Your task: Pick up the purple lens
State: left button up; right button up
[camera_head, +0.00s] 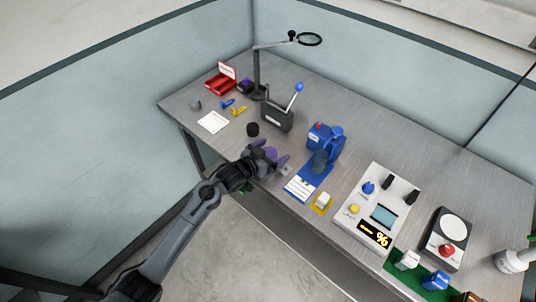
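A purple round piece (270,153), which looks like the purple lens, shows at the front edge of the grey table, left of the blue device. My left gripper (272,160) is right at it, with its fingers around or beside it. The fingers look apart, but I cannot tell whether they touch the lens. The gripper hides part of the lens and the table under it. Another small purple item (245,84) is by the stand at the back left.
A black cylinder (253,129) stands just behind my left gripper. A dark lever box (277,115), a blue device (322,139) and a blue-white card (301,187) are near. A magnifier stand (257,70) rises behind. A white control panel (374,213) is to the right.

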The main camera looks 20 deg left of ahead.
pick_arm(q)
jog(key=c, duration=1)
jog(key=shift+r, duration=0.1)
